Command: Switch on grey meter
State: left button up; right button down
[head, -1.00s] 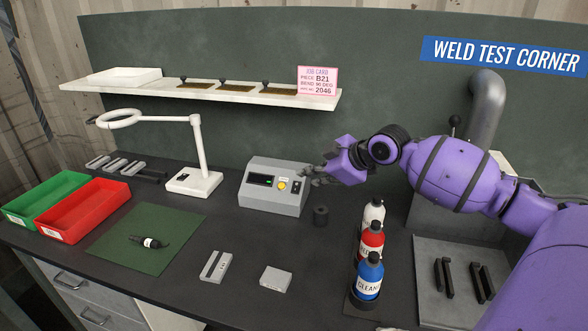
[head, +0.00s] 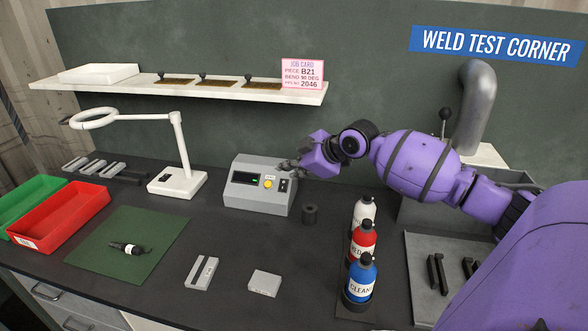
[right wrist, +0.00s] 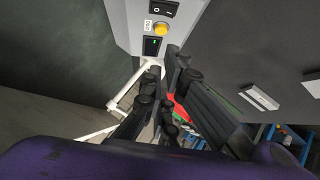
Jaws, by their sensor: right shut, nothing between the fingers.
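The grey meter (head: 240,200) is a box with a sloped front, standing on the dark bench. Its front has a dark display with a small green light, a round yellow button (head: 268,184) and a black rocker switch (head: 283,186) at the right. My right gripper (head: 287,165) is shut and empty, just above the meter's top right edge. In the right wrist view the meter (right wrist: 130,25) is at the top, with the rocker switch (right wrist: 161,9) and yellow button (right wrist: 160,28) clear of the fingers (right wrist: 162,68). Contact cannot be told. My left gripper is not in view.
A dark cylinder (head: 310,213) stands right of the meter. White, red and blue bottles (head: 361,278) stand in front of my right arm. A white lamp (head: 178,184) is left of the meter, below a shelf (head: 120,88). Grey blocks lie in front.

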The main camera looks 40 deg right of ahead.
aim_at(283, 185)
jog(key=w+f, duration=0.2)
jog(key=f, duration=0.1)
jog(key=w+f, duration=0.3)
jog(key=shift+w+f, duration=0.25)
jog(key=shift+f, duration=0.05)
jog(key=shift+w+d+f, duration=0.1)
jog(key=shift+f, duration=0.15)
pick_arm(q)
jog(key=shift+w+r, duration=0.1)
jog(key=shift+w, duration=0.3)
